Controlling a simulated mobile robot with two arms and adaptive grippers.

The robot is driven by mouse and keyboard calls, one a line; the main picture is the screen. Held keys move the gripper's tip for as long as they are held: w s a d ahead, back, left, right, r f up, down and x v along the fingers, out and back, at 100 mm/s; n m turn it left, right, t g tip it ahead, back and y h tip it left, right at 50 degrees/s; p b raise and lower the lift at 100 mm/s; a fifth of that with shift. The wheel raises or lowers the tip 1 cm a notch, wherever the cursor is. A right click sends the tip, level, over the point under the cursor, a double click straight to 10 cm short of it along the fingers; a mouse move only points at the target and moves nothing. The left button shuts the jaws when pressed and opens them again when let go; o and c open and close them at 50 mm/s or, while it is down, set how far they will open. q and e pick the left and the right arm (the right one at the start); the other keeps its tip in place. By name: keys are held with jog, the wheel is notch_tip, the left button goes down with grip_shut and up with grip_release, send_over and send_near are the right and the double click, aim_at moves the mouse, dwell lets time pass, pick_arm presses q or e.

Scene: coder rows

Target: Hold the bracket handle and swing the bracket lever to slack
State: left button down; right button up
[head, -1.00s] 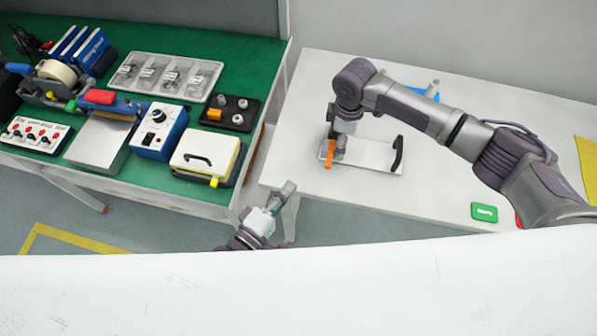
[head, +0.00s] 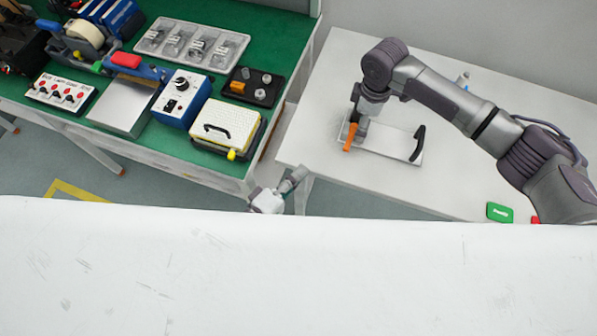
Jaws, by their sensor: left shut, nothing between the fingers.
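The bracket is a flat light-grey plate (head: 390,143) on the white table. Its black handle (head: 418,143) stands at the plate's right end. Its orange lever (head: 350,138) is at the left end and points toward the front edge. My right gripper (head: 361,127) points down at the left end, right beside the lever. Its fingers are partly hidden by its own wrist, so I cannot tell whether it grips the lever. My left gripper (head: 293,180) is shut and empty, low by the table's left front corner, away from the handle.
The white table (head: 330,78) has a green button block (head: 499,212) near its front right. A green-topped bench (head: 268,38) at the left holds a blue control box (head: 182,98), a yellow-sided case (head: 224,127) and a parts tray (head: 193,43). A gap separates bench and table.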

notch_tip(320, 180, up, 11)
dwell(0.3)
